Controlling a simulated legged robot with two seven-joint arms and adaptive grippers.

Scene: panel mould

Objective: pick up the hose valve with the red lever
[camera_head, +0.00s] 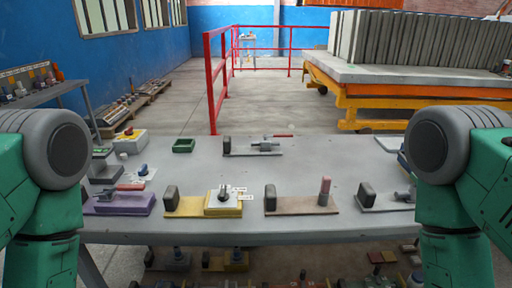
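A small grey valve (264,146) with a thin red lever (283,136) lies on a grey board at the back middle of the table. Another red-handled piece (130,187) lies on a purple block (122,205) at the front left; its exact shape is too small to tell. A pinkish-red upright piece (324,185) stands on a brown board (300,206) at the front. My green and grey arms show at the left and right edges. Both of my grippers are out of view, so nothing shows them touching any piece.
The grey table (230,236) also bears a yellow block (223,205) with a fitting, a green tray (184,146) and a board with a grey fitting (398,196) at right. The table's middle is clear. Red railings (210,85) and an orange-framed panel stack (420,45) stand behind.

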